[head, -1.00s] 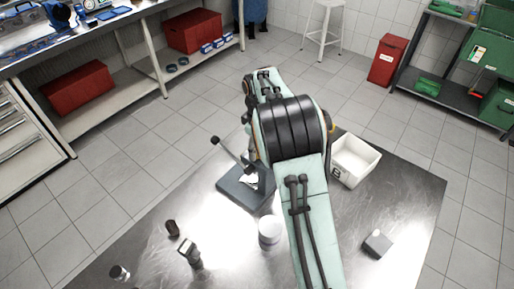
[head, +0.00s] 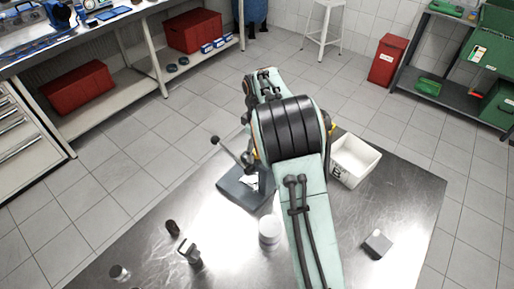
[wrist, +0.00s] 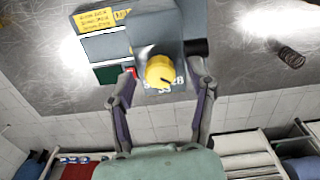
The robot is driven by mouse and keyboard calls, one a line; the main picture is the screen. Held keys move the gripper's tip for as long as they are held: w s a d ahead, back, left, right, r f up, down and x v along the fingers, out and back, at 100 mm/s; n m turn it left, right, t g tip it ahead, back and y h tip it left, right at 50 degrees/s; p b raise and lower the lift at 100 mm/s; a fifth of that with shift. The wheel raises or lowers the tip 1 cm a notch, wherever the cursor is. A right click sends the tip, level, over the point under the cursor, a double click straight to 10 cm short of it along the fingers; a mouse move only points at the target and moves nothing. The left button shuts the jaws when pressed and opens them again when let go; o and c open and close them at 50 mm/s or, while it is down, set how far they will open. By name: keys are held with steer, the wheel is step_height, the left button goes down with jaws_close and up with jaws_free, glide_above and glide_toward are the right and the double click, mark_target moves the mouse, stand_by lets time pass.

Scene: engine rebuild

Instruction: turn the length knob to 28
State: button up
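The length knob (wrist: 160,72) is round and yellow with a dark pointer mark, on the face of a grey machine (wrist: 148,30) in the wrist view. Its printed scale is partly covered and the setting cannot be read. My gripper (wrist: 162,78) is open, with one finger on each side of the knob and a visible gap to it. In the head view my arm hides the gripper and the knob. A grey base with a black-balled lever (head: 240,190) stands on the metal table beside my arm.
A white bin (head: 354,158) stands right of my arm on the table (head: 400,190). A white cylinder (head: 270,232), a small grey block (head: 377,243) and a few small parts lie nearer. A dark spring (wrist: 291,57) shows in the wrist view.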

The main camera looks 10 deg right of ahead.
steer(key=shift+r, duration=0.1)
step_height(320, 180, up, 12)
stand_by(0.4)
